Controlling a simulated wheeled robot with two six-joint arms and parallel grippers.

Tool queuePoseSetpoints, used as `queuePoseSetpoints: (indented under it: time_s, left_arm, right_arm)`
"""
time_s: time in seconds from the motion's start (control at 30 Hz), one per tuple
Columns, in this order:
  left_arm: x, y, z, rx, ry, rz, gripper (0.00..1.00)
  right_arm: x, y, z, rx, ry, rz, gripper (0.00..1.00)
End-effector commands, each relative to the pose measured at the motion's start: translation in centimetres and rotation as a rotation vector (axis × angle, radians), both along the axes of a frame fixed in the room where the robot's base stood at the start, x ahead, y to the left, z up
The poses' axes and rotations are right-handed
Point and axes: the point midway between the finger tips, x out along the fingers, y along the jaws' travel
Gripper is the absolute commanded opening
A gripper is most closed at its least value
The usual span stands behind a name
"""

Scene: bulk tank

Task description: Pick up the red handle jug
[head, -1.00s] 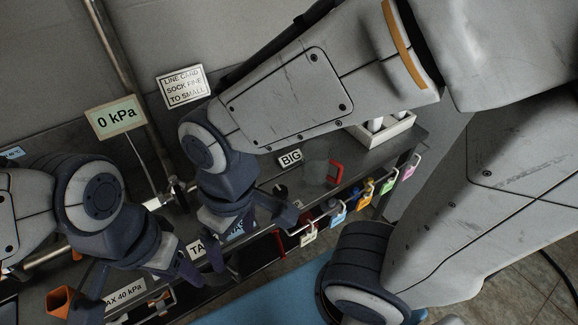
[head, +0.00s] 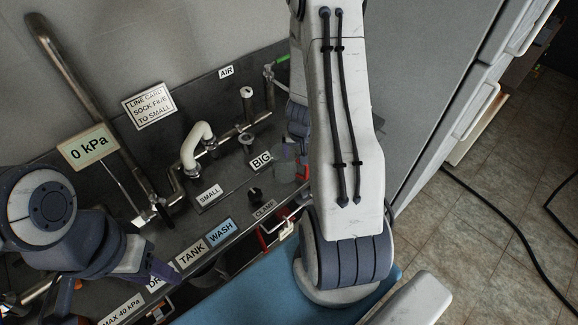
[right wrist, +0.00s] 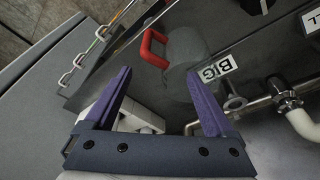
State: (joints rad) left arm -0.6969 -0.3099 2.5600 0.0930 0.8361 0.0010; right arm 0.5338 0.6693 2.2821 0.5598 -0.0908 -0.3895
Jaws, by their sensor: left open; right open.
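The jug (head: 284,169) is grey and see-through with a red handle. In the head view it stands on the dark counter, partly covered by my right arm. In the right wrist view the jug (right wrist: 187,46) lies just beyond the fingertips, its red handle (right wrist: 150,48) toward the left. My right gripper (right wrist: 158,74) is open and empty, its two purple fingers spread apart and short of the jug. In the head view my right arm hides most of that gripper. My left gripper (head: 150,270) is open and empty at the lower left, over the counter's front edge.
A curved white-topped pipe (head: 196,143), a tap (head: 247,97) and a black knob (head: 255,194) stand on the counter left of the jug. A BIG label (head: 261,160) lies beside it.

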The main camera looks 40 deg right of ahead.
Motion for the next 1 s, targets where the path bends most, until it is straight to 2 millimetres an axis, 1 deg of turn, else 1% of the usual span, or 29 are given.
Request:
queuePoseSetpoints:
  time_s: [0.03, 0.1, 0.27, 0.53, 0.67, 0.87, 0.9, 0.97, 1.0]
  left_arm:
    - [0.0, 0.0, -1.2, 0.000, 0.000, -0.001, 0.50]
    - [0.0, 0.0, -1.9, 0.000, 0.000, -0.001, 0.50]
    - [0.0, 0.0, -2.6, 0.000, 0.000, -0.001, 0.50]
    - [0.0, 0.0, -4.2, 0.000, 0.000, -0.001, 0.50]
    - [0.0, 0.0, -4.4, 0.000, 0.000, -0.001, 0.50]
    - [0.0, 0.0, -4.4, 0.000, 0.000, -0.001, 0.50]
    - [0.0, 0.0, -4.4, 0.000, 0.000, -0.001, 0.50]
    - [0.0, 0.0, -4.4, 0.000, 0.000, -0.001, 0.50]
    - [0.0, 0.0, -4.4, 0.000, 0.000, -0.001, 0.50]
  right_arm:
    - [0.2, -0.1, -1.5, 0.001, 0.001, 0.000, 0.89]
    - [0.4, -0.3, -2.6, 0.001, 0.001, 0.000, 0.89]
    - [0.8, -0.6, -4.0, 0.001, 0.000, 0.001, 0.89]
    - [1.7, -1.1, -7.7, 0.002, 0.002, 0.002, 0.89]
    - [2.0, -1.3, -8.4, 0.002, 0.000, 0.001, 0.89]
    - [2.0, -1.3, -8.4, 0.001, -0.001, 0.001, 0.89]
    - [2.0, -1.3, -8.4, 0.002, 0.000, 0.001, 0.85]
    - [2.0, -1.3, -8.4, 0.002, 0.000, 0.001, 0.62]
    - [2.0, -1.3, -8.4, 0.002, 0.000, 0.001, 0.47]
